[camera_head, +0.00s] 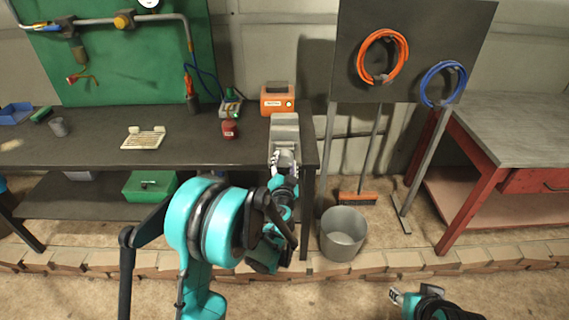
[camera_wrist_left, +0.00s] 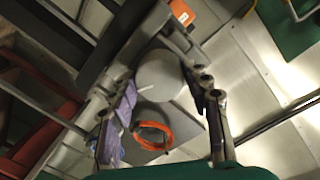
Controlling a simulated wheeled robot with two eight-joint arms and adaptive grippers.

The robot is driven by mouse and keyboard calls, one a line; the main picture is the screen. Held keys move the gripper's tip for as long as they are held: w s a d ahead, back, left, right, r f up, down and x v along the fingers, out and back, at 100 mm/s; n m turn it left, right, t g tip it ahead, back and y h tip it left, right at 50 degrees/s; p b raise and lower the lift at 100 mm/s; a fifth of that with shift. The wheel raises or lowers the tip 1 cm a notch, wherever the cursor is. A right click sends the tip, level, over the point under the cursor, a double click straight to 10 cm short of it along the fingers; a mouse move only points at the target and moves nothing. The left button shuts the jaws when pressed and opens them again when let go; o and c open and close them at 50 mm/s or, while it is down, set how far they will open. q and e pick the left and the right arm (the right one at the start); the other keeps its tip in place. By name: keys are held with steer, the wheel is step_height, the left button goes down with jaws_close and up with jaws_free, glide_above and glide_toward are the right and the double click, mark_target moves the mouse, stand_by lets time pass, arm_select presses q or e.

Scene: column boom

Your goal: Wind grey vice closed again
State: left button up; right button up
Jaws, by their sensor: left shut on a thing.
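The grey vice (camera_head: 285,128) stands at the right end of the dark workbench (camera_head: 235,154), its front towards me. My left gripper (camera_head: 284,170) is at the front of the vice, shut on its handle; my arm hides most of that handle. In the left wrist view, the two fingers (camera_wrist_left: 165,112) with purple pads stand on either side of a round grey part with a thin bar, and the vice body (camera_wrist_left: 140,45) lies beyond. My right gripper (camera_head: 396,297) is low at the right, away from the vice; its opening is too small to judge.
An orange box (camera_head: 277,99) and a red container (camera_head: 229,129) stand near the vice. A metal bucket (camera_head: 343,234) is on the floor to its right. A board (camera_head: 412,45) holds orange and blue hoses. A red-framed table (camera_head: 520,140) stands at the right. A low brick edging (camera_head: 400,260) crosses the floor.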

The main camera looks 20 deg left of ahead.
arm_select(q)
steer(key=m, duration=1.1)
steer(key=shift+d+y, duration=0.1)
steer(key=shift+y, duration=0.3)
steer(key=m, duration=1.1)
steer(key=shift+d+y, duration=0.1)
steer(key=shift+y, duration=0.3)
steer(key=m, duration=0.5)
steer(key=shift+f+m, duration=0.1)
steer(key=shift+m, duration=0.3)
steer(key=m, duration=0.5)
steer(key=shift+m, duration=0.3)
steer(key=m, duration=0.5)
steer(key=shift+f+m+t, duration=0.1)
steer(key=shift+m+t, duration=0.2)
steer(key=m, duration=0.6)
steer(key=shift+h, duration=0.3)
steer(key=shift+m, duration=0.4)
